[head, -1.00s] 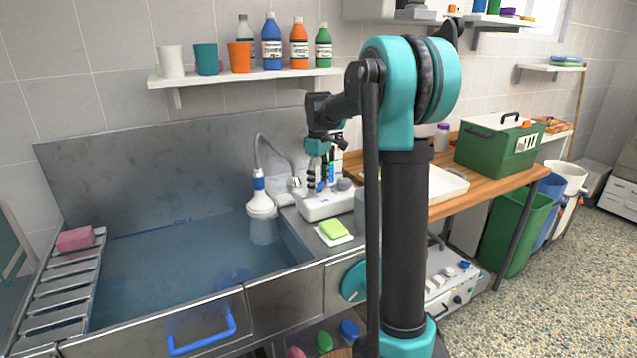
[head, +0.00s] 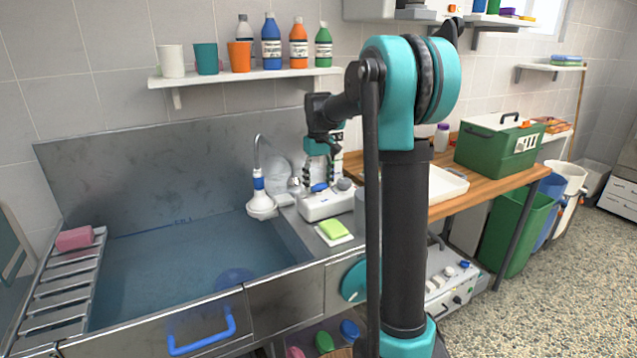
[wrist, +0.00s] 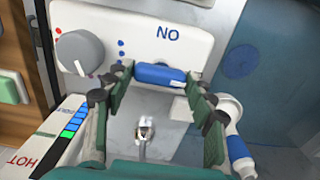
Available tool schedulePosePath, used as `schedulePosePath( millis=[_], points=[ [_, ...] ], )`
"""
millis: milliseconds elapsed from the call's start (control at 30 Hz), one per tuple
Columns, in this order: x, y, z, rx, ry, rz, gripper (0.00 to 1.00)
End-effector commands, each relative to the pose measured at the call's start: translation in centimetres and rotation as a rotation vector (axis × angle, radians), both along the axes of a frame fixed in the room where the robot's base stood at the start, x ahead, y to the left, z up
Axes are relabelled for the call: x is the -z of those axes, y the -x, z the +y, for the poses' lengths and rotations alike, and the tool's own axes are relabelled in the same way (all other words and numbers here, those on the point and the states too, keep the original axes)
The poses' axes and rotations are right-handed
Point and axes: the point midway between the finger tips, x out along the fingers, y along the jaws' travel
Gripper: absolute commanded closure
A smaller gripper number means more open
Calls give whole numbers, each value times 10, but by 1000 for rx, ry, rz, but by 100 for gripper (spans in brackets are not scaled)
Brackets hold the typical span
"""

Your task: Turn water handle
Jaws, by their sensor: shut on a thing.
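The water handle (head: 319,188) is a blue lever on the front of a white control box (head: 318,208) beside the tub. In the wrist view the handle (wrist: 160,75) lies roughly level across the box, under the word NO. My gripper (wrist: 160,84) is shut on the handle, with one finger at each end of it. In the head view my gripper (head: 320,184) points down at the box. A grey knob (wrist: 80,52) sits left of the handle in the wrist view, with coloured dots between them.
A green sponge (head: 333,229) lies in front of the box. A shelf (head: 247,77) with cups and bottles is above. In the wrist view, a coloured gauge (wrist: 70,130) stands at lower left.

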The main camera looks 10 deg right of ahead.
Motion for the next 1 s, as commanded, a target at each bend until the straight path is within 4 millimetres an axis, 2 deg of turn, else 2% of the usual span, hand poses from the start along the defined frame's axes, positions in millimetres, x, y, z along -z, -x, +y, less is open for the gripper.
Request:
schedulePosePath(
  millis=[500, 533, 667, 1000],
  points=[
    [0, 0, 0, 25, 0, -1, 74],
    [0, 0, 0, 25, 0, -1, 42],
    [0, 0, 0, 25, 0, -1, 25],
    [-2, 0, 0, 24, 0, 0, 24]
  ],
)
